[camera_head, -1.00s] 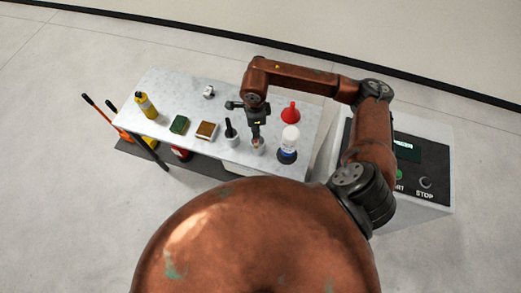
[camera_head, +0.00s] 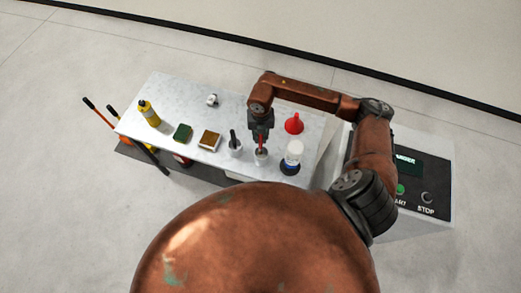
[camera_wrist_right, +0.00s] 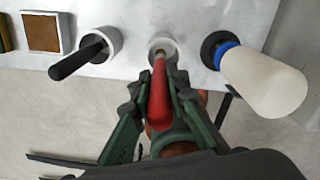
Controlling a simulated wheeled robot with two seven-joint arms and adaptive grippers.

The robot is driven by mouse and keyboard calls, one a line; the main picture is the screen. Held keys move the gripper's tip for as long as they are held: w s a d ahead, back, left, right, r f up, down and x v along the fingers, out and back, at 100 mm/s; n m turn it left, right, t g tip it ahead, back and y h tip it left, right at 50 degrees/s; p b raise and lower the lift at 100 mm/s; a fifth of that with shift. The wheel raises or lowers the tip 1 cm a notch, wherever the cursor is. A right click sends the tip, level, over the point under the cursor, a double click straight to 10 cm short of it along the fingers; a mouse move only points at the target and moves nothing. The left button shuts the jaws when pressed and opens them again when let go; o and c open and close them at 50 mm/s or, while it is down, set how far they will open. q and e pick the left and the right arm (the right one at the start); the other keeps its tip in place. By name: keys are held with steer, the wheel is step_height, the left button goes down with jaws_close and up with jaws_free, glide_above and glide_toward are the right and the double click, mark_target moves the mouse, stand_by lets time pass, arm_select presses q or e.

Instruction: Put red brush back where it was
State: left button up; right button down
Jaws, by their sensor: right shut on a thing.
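The red brush (camera_head: 261,143) has a red handle and stands with its lower end in a white cup (camera_head: 261,158) near the table's front edge. My right gripper (camera_head: 260,134) is above the cup, shut on the handle. In the right wrist view the red brush (camera_wrist_right: 160,100) lies between the two green fingers (camera_wrist_right: 160,88), its thin end reaching into the round white cup (camera_wrist_right: 163,45). The bristles are hidden inside the cup. My left gripper is not in view.
A black-handled tool stands in another white cup (camera_head: 234,149) to the left. A white bottle with a dark base (camera_head: 293,155) stands close on the right. A red funnel (camera_head: 294,124) is behind it.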

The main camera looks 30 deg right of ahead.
mark_target(262, 146)
steer(key=shift+s+f, duration=0.25)
steer(key=shift+f, duration=0.3)
steer(key=shift+s+f, duration=0.25)
steer(key=shift+f, duration=0.25)
steer(key=shift+s+d+f, duration=0.1)
steer(key=shift+f, duration=0.15)
steer(key=f, duration=0.3)
steer(key=shift+w+f+p, duration=0.1)
steer(key=shift+w+p, duration=0.2)
steer(key=shift+p, duration=0.1)
steer(key=shift+s+f, duration=0.1)
steer(key=shift+f, duration=0.4)
steer(key=c, duration=1.9)
jaws_free()
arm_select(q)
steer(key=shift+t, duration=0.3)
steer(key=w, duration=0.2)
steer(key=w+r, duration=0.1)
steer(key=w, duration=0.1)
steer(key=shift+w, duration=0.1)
arm_select(e)
steer(key=shift+r, duration=0.1)
